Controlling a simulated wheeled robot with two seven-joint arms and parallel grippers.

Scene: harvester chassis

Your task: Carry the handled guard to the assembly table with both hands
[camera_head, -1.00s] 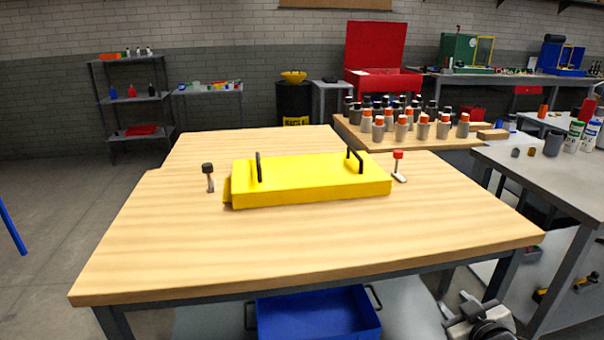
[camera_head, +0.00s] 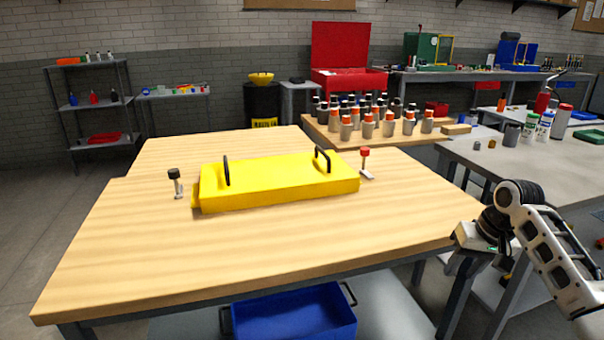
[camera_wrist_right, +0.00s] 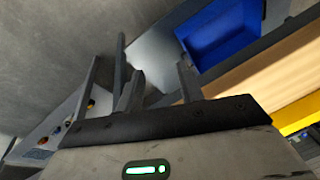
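The handled guard (camera_head: 280,188) is a long yellow box with two upright black handles, a left one (camera_head: 226,170) and a right one (camera_head: 322,158). It lies flat on a wooden-topped table (camera_head: 250,250). My right gripper (camera_wrist_right: 160,88) is open and empty, its two dark fingers apart in the right wrist view. In the head view my right arm is low at the right, beside the table's front right corner and well away from the guard. Its fingers are hard to make out there. My left gripper is not in view.
A black-topped clamp (camera_head: 175,183) and a red-topped clamp (camera_head: 366,163) stand at the guard's ends. A blue bin (camera_head: 295,318) sits below the tabletop. Several bottles (camera_head: 368,126) crowd a table behind. A grey bench (camera_head: 500,160) stands at right. The front tabletop is clear.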

